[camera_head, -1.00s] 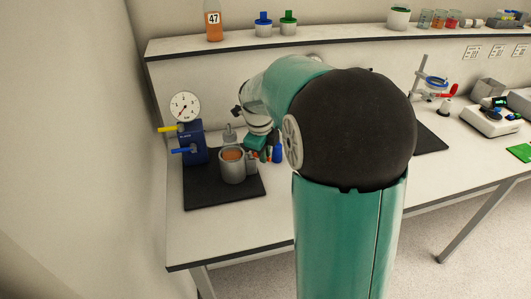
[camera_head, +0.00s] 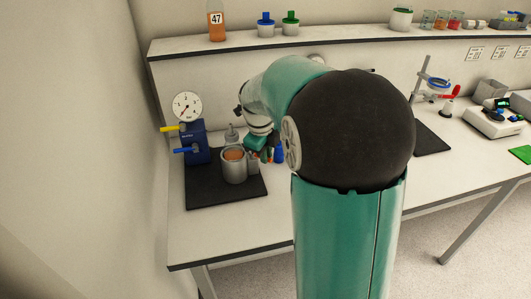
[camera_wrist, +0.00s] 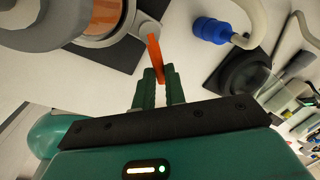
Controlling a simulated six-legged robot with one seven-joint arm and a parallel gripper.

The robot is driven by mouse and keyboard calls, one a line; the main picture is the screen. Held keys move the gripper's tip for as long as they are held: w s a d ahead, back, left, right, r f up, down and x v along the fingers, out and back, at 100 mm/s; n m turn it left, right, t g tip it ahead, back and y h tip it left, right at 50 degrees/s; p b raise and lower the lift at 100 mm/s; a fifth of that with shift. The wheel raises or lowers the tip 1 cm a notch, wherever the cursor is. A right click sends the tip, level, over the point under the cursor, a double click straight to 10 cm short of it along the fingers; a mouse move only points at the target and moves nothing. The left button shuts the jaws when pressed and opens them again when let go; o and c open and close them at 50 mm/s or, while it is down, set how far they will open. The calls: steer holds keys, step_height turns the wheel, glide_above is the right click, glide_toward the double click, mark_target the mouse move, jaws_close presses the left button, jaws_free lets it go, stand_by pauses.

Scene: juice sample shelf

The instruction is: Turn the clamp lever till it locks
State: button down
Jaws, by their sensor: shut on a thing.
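The orange clamp lever (camera_wrist: 154,55) sticks out from the pale ring of the clamp (camera_wrist: 118,30) in the wrist view. My gripper (camera_wrist: 160,78) is shut on its outer part, with green fingers on either side. The clamp goes around a grey metal vessel (camera_wrist: 40,22) with an orange-brown top. In the head view the vessel (camera_head: 234,170) stands upright on a dark mat (camera_head: 205,194). My gripper (camera_head: 262,152) is just right of it there, largely hidden by my arm. The lever cannot be made out in the head view.
A blue pump-like unit (camera_head: 196,147) with a gauge (camera_head: 187,106) and yellow and blue handles stands left of the vessel. In the wrist view a blue fitting (camera_wrist: 210,30) on a pale hose lies to the right. A shelf (camera_head: 340,42) runs behind the bench.

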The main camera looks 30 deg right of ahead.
steer(key=c, duration=1.5)
jaws_free()
steer(key=shift+o, duration=0.2)
steer(key=shift+r, duration=0.15)
steer(key=v, duration=1.3)
steer(key=shift+r, duration=0.3)
